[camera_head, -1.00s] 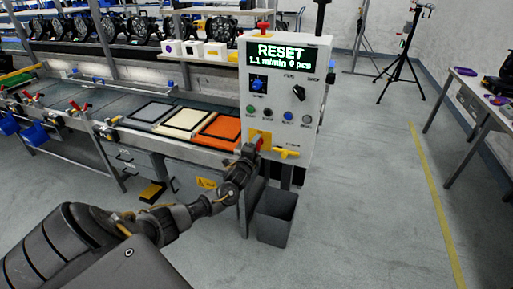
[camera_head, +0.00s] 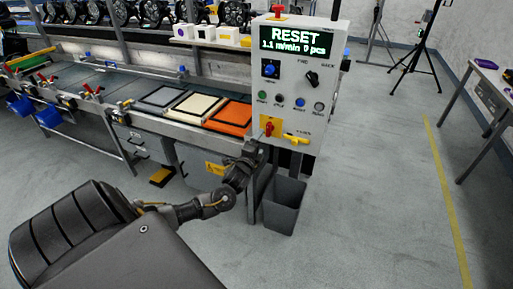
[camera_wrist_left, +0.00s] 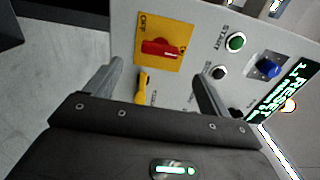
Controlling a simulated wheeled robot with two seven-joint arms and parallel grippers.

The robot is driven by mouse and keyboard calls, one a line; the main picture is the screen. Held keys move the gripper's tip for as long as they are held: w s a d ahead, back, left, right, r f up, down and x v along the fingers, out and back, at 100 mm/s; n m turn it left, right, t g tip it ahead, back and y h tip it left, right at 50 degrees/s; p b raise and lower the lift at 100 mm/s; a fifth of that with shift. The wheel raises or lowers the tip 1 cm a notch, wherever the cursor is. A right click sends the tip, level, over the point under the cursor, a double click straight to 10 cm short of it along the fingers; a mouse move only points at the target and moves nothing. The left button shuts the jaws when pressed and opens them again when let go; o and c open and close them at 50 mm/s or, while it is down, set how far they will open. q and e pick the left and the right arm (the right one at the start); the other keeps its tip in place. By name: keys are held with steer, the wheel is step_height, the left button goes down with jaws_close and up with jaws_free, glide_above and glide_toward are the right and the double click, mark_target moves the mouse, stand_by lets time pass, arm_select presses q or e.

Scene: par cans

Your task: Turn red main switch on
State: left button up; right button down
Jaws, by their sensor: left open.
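The red main switch (camera_head: 269,127) is a red handle on a yellow plate low on the white control panel (camera_head: 322,70). In the head view the handle stands about upright. In the left wrist view the red handle (camera_wrist_left: 160,48) lies across the plate, with "OFF" lettering near the plate's left edge. My left gripper (camera_head: 252,150) is just below and left of the switch in the head view. In the left wrist view its two fingers (camera_wrist_left: 158,74) are apart and empty, with the switch beyond them and not between them. My right gripper is not in view.
A yellow handle (camera_head: 296,139) sticks out beside the switch; in the wrist view it shows between the fingers. Buttons and knobs sit above. A grey bin (camera_head: 284,205) stands below the panel. A conveyor with framed panels (camera_head: 195,104) is at left.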

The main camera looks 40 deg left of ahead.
arm_select(q)
steer(key=shift+v, duration=1.45)
steer(key=s+a+f+n+g+h, duration=0.1)
steer(key=s+f+n+g, duration=0.15)
steer(key=f, duration=0.85)
steer(key=s+f+n+g, duration=0.2)
steer(key=f+n, duration=0.1)
steer(key=f, duration=0.7)
steer(key=s+d+f+n+g+h, duration=0.1)
steer(key=s+f+n+g, duration=0.1)
steer(key=s+f, duration=0.5)
steer(key=s+d+f+n+g+h, duration=0.15)
steer(key=s+f, duration=0.35)
steer(key=f, duration=0.5)
steer(key=s+d+f+n+g, duration=0.1)
steer(key=s+d+f+g, duration=0.1)
steer(key=s+d+f, duration=0.45)
steer(key=s+d+f+n+g, duration=0.1)
steer(key=s+f+g, duration=0.25)
steer(key=s, duration=0.55)
steer(key=s+d+f+g+h, duration=0.1)
steer(key=s+d+f, duration=0.2)
steer(key=s+d, duration=0.3)
steer(key=s+d+f+n+g+h, duration=0.1)
steer(key=s+d, duration=0.5)
steer(key=s, duration=0.6)
steer(key=shift+s+f, duration=0.35)
steer(key=shift+f, duration=0.5)
